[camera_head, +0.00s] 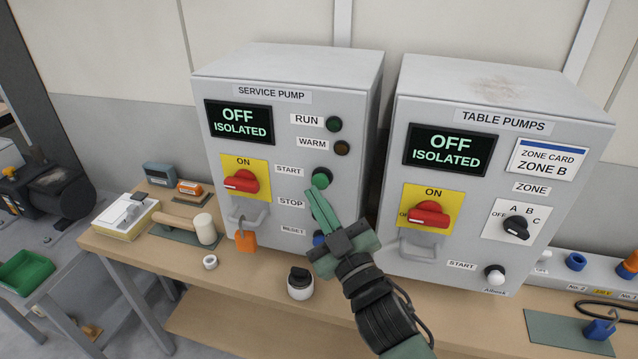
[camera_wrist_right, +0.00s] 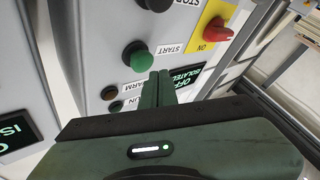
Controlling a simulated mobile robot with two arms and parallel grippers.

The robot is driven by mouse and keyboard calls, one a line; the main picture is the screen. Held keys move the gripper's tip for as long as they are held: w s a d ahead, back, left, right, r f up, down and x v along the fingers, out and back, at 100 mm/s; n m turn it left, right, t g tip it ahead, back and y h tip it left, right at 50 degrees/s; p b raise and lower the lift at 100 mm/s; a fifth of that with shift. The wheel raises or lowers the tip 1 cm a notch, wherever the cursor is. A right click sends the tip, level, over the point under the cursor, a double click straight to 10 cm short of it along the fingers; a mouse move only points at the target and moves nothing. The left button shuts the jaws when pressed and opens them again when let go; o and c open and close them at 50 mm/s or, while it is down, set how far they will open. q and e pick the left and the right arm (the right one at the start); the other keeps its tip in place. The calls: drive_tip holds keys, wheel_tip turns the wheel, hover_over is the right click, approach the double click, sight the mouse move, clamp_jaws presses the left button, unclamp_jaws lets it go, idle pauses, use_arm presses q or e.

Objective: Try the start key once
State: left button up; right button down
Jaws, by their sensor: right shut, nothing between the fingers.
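The service pump panel (camera_head: 290,70) shows "OFF ISOLATED" on its display (camera_head: 239,122). Its green start key (camera_head: 323,177) is beside the START label and also shows in the right wrist view (camera_wrist_right: 138,57). My right gripper (camera_head: 317,192) is shut and empty, its tips right at the green key; I cannot tell whether they touch it. It also shows in the right wrist view (camera_wrist_right: 158,76). The gripper hides the stop key in the head view; a black key (camera_wrist_right: 155,3) shows beyond the green one in the wrist view. My left gripper is not in view.
The red switch (camera_head: 241,181) sits on a yellow plate, with an orange padlock (camera_head: 246,236) below. The table pumps panel (camera_head: 490,85), also "OFF ISOLATED", stands close on the right with its own white start key (camera_head: 495,274). A black-topped white object (camera_head: 300,283) stands on the bench (camera_head: 200,280).

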drive_tip(key=shift+w, duration=0.2)
idle(0.7)
drive_tip(key=shift+w+d, duration=0.15)
drive_tip(key=shift+w, duration=0.1)
drive_tip(key=shift+w+d, duration=0.25)
drive_tip(key=shift+w, duration=0.5)
idle(0.9)
drive_tip(key=shift+s, duration=0.1)
drive_tip(key=shift+s+a+p, duration=0.15)
drive_tip(key=shift+s+a, duration=0.05)
drive_tip(key=shift+s, duration=0.35)
drive_tip(key=shift+s+a+p, duration=0.15)
drive_tip(key=shift+s+a, duration=0.05)
drive_tip(key=shift+s, duration=0.35)
drive_tip(key=shift+s+a, duration=0.25)
drive_tip(key=shift+s, duration=0.55)
drive_tip(key=shift+s+a, duration=0.3)
drive_tip(key=shift+s, duration=0.45)
drive_tip(key=shift+s+a, duration=0.25)
drive_tip(key=shift+s, duration=0.55)
